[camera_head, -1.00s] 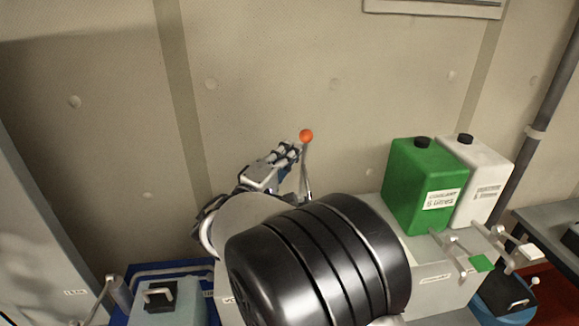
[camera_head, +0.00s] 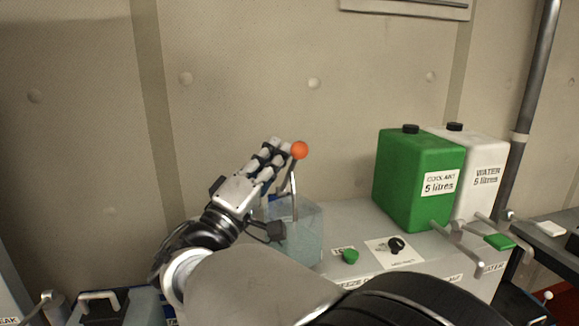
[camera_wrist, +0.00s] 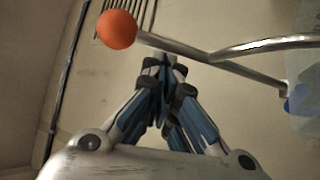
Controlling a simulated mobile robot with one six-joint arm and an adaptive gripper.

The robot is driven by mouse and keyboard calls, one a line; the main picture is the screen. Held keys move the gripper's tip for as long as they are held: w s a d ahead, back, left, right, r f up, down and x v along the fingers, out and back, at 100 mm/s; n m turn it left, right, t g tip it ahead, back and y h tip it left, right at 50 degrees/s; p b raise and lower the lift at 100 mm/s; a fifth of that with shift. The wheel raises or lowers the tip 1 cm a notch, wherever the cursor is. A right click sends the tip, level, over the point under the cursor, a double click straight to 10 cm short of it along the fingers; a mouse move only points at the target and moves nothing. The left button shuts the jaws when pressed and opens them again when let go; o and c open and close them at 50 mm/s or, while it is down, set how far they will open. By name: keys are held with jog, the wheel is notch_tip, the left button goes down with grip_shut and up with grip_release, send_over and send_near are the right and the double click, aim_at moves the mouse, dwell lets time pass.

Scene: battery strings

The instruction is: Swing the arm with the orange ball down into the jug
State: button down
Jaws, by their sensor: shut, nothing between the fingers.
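The orange ball (camera_head: 299,150) tops a thin metal arm (camera_head: 293,190) that stands nearly upright over the jug. The jug (camera_head: 303,237) is clear and bluish, on the grey bench, partly hidden by my gripper and arm. My gripper (camera_head: 280,160) is shut and empty, its fingertips just left of the ball; whether they touch it I cannot tell. In the wrist view the ball (camera_wrist: 116,29) is at upper left, with its rod running right past my fingertips (camera_wrist: 160,65). A pale clear edge, likely the jug (camera_wrist: 305,105), shows at the right.
A green 5-litre container (camera_head: 415,180) and a white water container (camera_head: 483,175) stand right of the jug, with levers before them. A green knob (camera_head: 349,256) and a black knob (camera_head: 396,245) sit on the bench. The wall is close behind.

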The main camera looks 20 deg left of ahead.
jog(key=shift+s+d+f+b, duration=0.35)
jog(key=shift+s+f+b, duration=0.45)
jog(key=shift+b, duration=0.45)
jog(key=shift+w+f, duration=0.1)
jog(key=shift+f, duration=0.05)
